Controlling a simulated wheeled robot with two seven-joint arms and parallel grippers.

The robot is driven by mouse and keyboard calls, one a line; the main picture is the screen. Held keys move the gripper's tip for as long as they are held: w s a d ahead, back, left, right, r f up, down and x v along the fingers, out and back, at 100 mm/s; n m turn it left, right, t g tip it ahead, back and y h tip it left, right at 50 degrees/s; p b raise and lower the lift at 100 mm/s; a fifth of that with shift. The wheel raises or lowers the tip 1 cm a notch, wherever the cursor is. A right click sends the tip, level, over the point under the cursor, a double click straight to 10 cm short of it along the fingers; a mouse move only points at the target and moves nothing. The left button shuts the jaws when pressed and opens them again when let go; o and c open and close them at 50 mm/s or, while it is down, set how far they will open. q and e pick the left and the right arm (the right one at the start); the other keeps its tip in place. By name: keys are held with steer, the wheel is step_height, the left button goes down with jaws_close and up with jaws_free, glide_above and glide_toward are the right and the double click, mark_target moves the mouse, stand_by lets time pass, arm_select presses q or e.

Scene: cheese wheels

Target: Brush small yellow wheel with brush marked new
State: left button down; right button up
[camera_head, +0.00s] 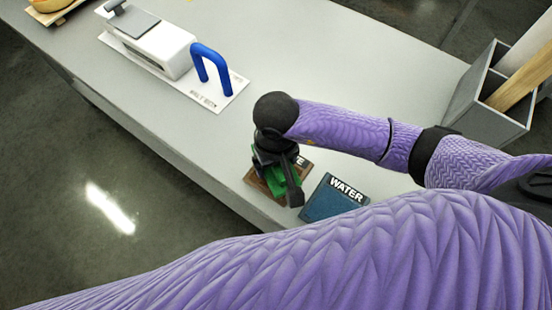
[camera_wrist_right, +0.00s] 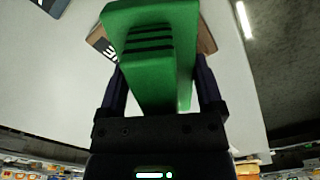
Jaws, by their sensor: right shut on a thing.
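A green brush (camera_head: 276,181) is between the fingers of my right gripper (camera_head: 280,180), which is shut on it. The right wrist view shows the green brush (camera_wrist_right: 150,50) filling the space between the fingers. A brown holder (camera_head: 256,182) with a partly hidden dark label lies under the brush; the label cannot be read in full. I cannot tell whether the brush still touches the holder. A yellow-orange wheel (camera_head: 50,4) is at the top left on a wooden board (camera_head: 60,18), cut off by the picture edge. My left gripper is not in view.
A blue pad marked WATER (camera_head: 330,203) lies right of the holder. A white device with a blue arch handle (camera_head: 205,55) stands on the table between gripper and wheel. A grey bin (camera_head: 490,105) holding boards is at the right. The table's middle (camera_head: 330,60) is clear.

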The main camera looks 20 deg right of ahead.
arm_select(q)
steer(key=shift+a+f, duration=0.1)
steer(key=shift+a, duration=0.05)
arm_select(e)
steer(key=shift+f, duration=0.1)
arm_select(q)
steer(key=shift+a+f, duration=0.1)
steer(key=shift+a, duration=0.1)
arm_select(e)
steer(key=shift+f, duration=0.15)
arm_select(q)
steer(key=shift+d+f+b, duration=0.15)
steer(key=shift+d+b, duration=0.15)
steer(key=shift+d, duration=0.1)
arm_select(e)
steer(key=shift+f, duration=0.1)
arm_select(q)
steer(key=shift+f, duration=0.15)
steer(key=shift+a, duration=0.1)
arm_select(e)
steer(key=shift+f, duration=0.1)
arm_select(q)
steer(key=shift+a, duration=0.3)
arm_select(e)
steer(key=shift+s, duration=0.1)
